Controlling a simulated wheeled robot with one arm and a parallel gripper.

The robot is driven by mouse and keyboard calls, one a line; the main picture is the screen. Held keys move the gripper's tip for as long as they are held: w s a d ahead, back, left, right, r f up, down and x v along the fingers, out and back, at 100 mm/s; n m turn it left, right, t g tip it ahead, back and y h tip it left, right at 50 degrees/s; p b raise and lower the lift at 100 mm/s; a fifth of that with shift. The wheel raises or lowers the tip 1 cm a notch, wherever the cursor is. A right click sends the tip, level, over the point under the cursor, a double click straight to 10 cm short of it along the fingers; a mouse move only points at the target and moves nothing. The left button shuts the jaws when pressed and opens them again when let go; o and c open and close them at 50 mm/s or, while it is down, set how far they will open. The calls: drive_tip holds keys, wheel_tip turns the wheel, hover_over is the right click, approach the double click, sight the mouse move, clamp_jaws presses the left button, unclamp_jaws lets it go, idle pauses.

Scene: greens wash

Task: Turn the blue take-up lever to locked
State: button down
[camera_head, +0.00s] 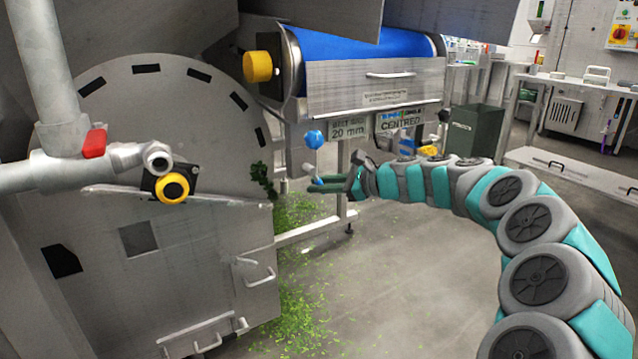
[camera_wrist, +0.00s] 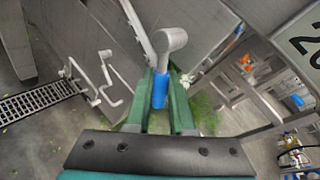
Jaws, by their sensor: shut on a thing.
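The blue take-up lever shows in the wrist view as a blue sleeve (camera_wrist: 160,91) on a grey rounded end piece. My gripper (camera_wrist: 160,98) has its green fingers shut on this sleeve, one on each side. In the head view my gripper (camera_head: 328,184) is at the end of my arm, below the belt unit's sign plates. The lever is small there and mostly hidden by the fingers. I cannot read any locked mark near it.
A large grey drum housing (camera_head: 170,120) stands left, with green scraps on the floor. Open floor lies below my arm.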

idle(0.3)
drive_tip(key=c, duration=0.8)
unclamp_jaws()
drive_tip(key=s+d+m+y+b, duration=0.3)
drive_tip(key=s+d+m+b, duration=0.1)
drive_tip(key=s+d+b, duration=0.15)
drive_tip(key=s+a+r+n+g+h+p, duration=0.1)
drive_tip(key=s+a+n+g, duration=0.1)
drive_tip(key=s+a+n, duration=0.3)
drive_tip(key=s+a+r+n+g+h+p, duration=0.1)
drive_tip(key=s+a+r+n+g+p, duration=0.15)
drive_tip(key=s, duration=0.45)
drive_tip(key=s+f+n+h, duration=0.1)
drive_tip(key=s+n, duration=0.1)
drive_tip(key=s, duration=0.2)
drive_tip(key=s+f+n+g+h+p, duration=0.1)
drive_tip(key=s+n, duration=0.1)
drive_tip(key=s, duration=0.3)
drive_tip(key=s+f+n+g+h, duration=0.1)
drive_tip(key=s+f+n+h, duration=0.1)
drive_tip(key=s+n, duration=0.1)
drive_tip(key=shift+s+f+p, duration=0.1)
drive_tip(key=shift+s+p, duration=0.2)
drive_tip(key=shift+s, duration=0.45)
